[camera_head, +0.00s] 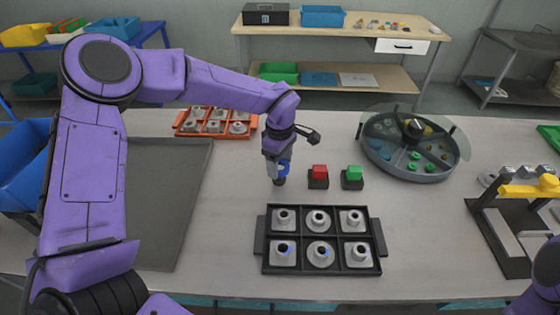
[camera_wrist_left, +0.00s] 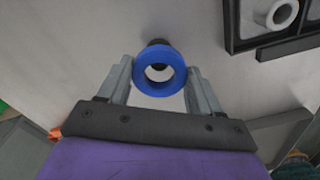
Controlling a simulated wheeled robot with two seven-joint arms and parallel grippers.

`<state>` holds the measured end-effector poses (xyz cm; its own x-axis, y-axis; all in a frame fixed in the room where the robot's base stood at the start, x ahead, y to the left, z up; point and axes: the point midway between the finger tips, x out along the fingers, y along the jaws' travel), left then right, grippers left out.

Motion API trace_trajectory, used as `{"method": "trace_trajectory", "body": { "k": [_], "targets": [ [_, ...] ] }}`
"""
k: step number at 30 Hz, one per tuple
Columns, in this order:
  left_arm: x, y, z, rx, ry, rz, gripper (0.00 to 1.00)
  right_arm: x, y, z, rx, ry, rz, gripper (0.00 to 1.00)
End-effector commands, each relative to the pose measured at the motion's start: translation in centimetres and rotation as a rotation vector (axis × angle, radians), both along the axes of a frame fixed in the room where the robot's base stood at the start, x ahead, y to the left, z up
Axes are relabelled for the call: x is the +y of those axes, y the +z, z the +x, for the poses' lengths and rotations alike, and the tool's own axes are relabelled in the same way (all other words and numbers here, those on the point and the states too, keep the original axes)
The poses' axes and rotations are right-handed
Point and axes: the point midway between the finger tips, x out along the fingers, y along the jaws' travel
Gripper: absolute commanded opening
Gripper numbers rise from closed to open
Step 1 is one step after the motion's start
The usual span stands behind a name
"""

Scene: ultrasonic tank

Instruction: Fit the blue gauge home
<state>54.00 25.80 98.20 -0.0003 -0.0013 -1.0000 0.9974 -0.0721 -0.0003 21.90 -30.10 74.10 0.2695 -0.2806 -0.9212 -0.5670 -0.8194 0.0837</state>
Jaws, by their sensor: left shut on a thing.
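My left gripper (camera_head: 278,172) is shut on the blue gauge (camera_head: 284,168), above the bare table behind the black tray. In the left wrist view the blue gauge (camera_wrist_left: 160,82) is a ring with an open centre, between the two grey fingers. A dark piece shows just below it; I cannot tell whether it belongs to the gauge. The black tray (camera_head: 320,237) has six compartments, each with a grey bored part. Small blue marks show at the front left part (camera_head: 283,253) and the front middle part (camera_head: 320,253). My right gripper is out of view.
A red block (camera_head: 319,171) and a green block (camera_head: 352,174) on dark bases stand right of my left gripper. A round covered tray (camera_head: 411,170) stands further right. An orange tray (camera_head: 180,125) with grey parts lies behind. A dark mat (camera_head: 165,200) is left.

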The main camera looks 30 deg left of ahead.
Motion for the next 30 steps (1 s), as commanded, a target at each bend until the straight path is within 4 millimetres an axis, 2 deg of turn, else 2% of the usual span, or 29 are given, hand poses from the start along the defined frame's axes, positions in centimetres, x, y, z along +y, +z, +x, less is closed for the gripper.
{"method": "trace_trajectory", "body": {
  "k": [30],
  "targets": [
    [0.0,-1.2,0.0,-0.001,0.0,0.0,0.24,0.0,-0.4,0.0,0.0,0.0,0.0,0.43]
  ]
}}
